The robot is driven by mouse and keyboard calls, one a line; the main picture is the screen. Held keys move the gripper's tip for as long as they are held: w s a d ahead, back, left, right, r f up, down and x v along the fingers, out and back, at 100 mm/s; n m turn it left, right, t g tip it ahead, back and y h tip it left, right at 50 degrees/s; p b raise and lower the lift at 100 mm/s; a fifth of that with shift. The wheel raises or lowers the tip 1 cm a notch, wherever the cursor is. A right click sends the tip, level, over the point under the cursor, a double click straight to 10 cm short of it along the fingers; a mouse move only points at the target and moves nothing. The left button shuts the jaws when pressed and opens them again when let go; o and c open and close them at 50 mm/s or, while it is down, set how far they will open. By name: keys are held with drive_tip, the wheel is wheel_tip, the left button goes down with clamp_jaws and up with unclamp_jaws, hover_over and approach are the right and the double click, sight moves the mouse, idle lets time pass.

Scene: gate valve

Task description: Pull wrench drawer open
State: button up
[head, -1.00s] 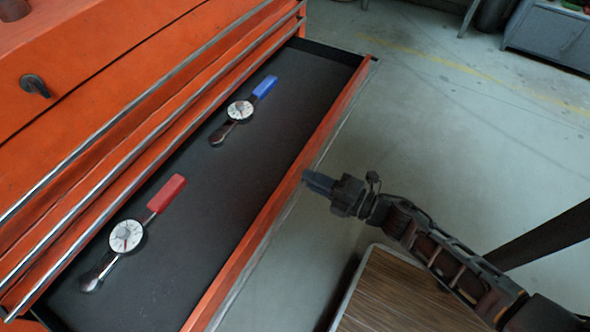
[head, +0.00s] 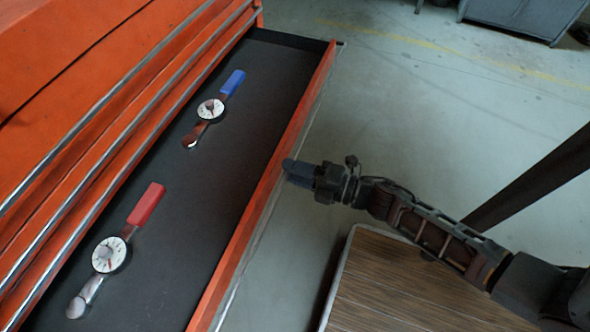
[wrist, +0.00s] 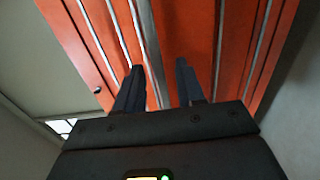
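The wrench drawer (head: 215,190) of the orange chest stands pulled out, with its dark lined inside showing. Two dial wrenches lie in it: one with a blue grip (head: 211,110) farther back, one with a red grip (head: 109,255) nearer. The drawer's orange front (head: 272,172) has a pale metal strip along its outer side. My gripper (head: 288,167) is at the outer side of that front, about midway along it; contact cannot be told. In the wrist view, its two dark fingers (wrist: 160,70) are apart with nothing visibly clamped between them.
Shut drawers with long metal handles (head: 105,105) are above the open drawer. A wood-topped surface with a metal rim (head: 342,262) is at the lower right, below my arm. Bare grey floor (head: 410,100) lies right of the drawer. A grey cabinet (head: 525,18) stands far back.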

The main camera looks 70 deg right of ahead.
drive_tip(key=shift+s, duration=0.15)
drive_tip(key=s, duration=0.7)
drive_tip(key=shift+s, duration=0.25)
drive_tip(key=shift+r, duration=0.1)
drive_tip(key=s+a+r+m+g+p, duration=0.1)
drive_tip(key=s+a+r+m+p, duration=0.1)
drive_tip(key=r+m, duration=0.4)
drive_tip(key=s+a+r+m+g+p, duration=0.1)
drive_tip(key=a+r+m+p, duration=0.3)
drive_tip(key=r, duration=0.9)
drive_tip(key=s+a+r+m+g+p, duration=0.1)
drive_tip(key=s+a+r+m+p, duration=0.2)
drive_tip(key=a+r+m, duration=0.5)
drive_tip(key=shift+s+r+p, duration=0.2)
drive_tip(key=shift+r+p, duration=0.15)
drive_tip(key=shift+r, duration=0.55)
